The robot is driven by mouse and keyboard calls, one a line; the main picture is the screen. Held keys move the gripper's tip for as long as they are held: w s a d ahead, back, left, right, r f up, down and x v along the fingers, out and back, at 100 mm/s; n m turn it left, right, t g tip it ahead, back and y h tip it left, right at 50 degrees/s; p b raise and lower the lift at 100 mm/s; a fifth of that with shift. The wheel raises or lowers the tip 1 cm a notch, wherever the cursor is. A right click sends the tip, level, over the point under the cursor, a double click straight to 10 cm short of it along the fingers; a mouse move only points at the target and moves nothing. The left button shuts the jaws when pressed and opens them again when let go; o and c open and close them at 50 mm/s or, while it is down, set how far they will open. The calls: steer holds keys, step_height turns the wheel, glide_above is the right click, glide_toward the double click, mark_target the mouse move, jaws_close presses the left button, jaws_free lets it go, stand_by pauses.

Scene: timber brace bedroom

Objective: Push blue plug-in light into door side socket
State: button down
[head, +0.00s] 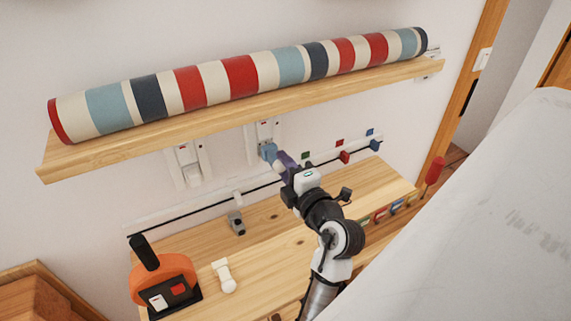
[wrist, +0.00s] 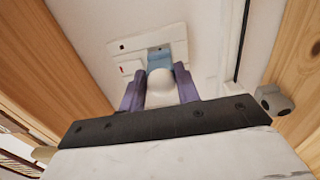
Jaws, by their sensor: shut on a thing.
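The blue plug-in light (head: 268,151) has a blue body and a white rounded end. My gripper (head: 280,160), with purple fingers, is shut on it below the striped roll's shelf. The light is at the front of the right wall socket (head: 265,132), the one nearer the door. In the wrist view the fingers (wrist: 159,84) hold the white dome (wrist: 160,82) from both sides. The blue part (wrist: 159,59) lies against or just in front of the white socket plate (wrist: 125,48). I cannot tell how deep the plug sits; its pins are hidden.
A wooden shelf (head: 100,150) with a striped roll (head: 240,78) overhangs the sockets. A left socket (head: 187,153) holds a white piece. A rail (head: 170,215) crosses the wall.

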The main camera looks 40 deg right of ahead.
steer(key=shift+x, duration=1.35)
steer(key=c, duration=0.9)
jaws_free()
steer(key=shift+c, duration=0.2)
steer(key=b+v, duration=0.3)
steer(key=v, duration=1)
steer(key=shift+s+a, duration=0.15)
steer(key=shift+s, duration=0.25)
steer(key=shift+f, duration=0.1)
